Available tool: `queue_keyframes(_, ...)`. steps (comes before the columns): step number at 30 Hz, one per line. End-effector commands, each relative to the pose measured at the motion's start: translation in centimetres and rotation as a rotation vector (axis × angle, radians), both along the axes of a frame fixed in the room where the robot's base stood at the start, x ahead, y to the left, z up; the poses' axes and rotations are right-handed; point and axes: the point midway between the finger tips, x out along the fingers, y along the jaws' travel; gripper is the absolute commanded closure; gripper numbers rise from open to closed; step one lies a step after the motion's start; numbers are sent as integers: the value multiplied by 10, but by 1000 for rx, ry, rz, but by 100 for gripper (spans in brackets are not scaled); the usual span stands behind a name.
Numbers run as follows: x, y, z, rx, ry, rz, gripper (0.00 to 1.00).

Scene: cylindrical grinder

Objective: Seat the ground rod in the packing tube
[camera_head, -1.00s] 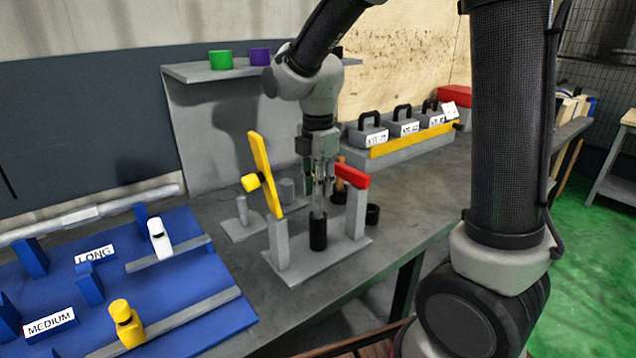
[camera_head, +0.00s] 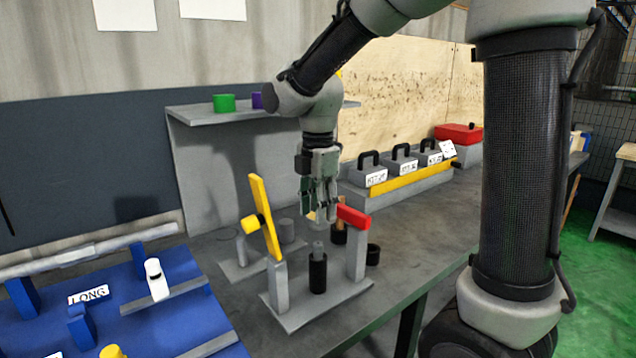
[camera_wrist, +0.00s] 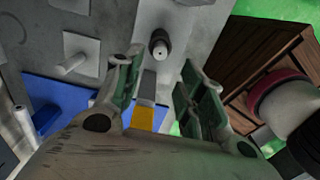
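The black packing tube (camera_head: 318,277) stands upright on a grey base plate (camera_head: 293,318) between two posts. The grey rod (camera_head: 318,249) is upright in the tube, with a short length showing above the rim. In the wrist view, the tube (camera_wrist: 158,50) is seen from above with the rod's end inside its dark ring. My gripper (camera_head: 325,208) is above the rod and apart from it. In the wrist view, the gripper's (camera_wrist: 160,78) green-padded fingers are spread with nothing between them. How deep the rod sits is hidden by the tube.
A yellow lever (camera_head: 264,220) tilts at the left post; a red block (camera_head: 353,216) tops the right post (camera_head: 356,250). A black cup (camera_head: 373,254) stands right of the plate. A blue board (camera_head: 130,315) lies left, and several handled grey weights (camera_head: 403,164) stand behind right.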

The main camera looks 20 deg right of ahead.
Motion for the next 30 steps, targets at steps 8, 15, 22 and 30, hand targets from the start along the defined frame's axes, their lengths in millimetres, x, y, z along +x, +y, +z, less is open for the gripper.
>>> queue_keyframes(8,0,0,60,1,-3,0,60)
queue_keyframes(15,0,0,78,0,1,0,60)
queue_keyframes(22,-25,-31,89,24,-49,-252,60)
queue_keyframes(30,-133,-120,83,191,-201,-1265,60)
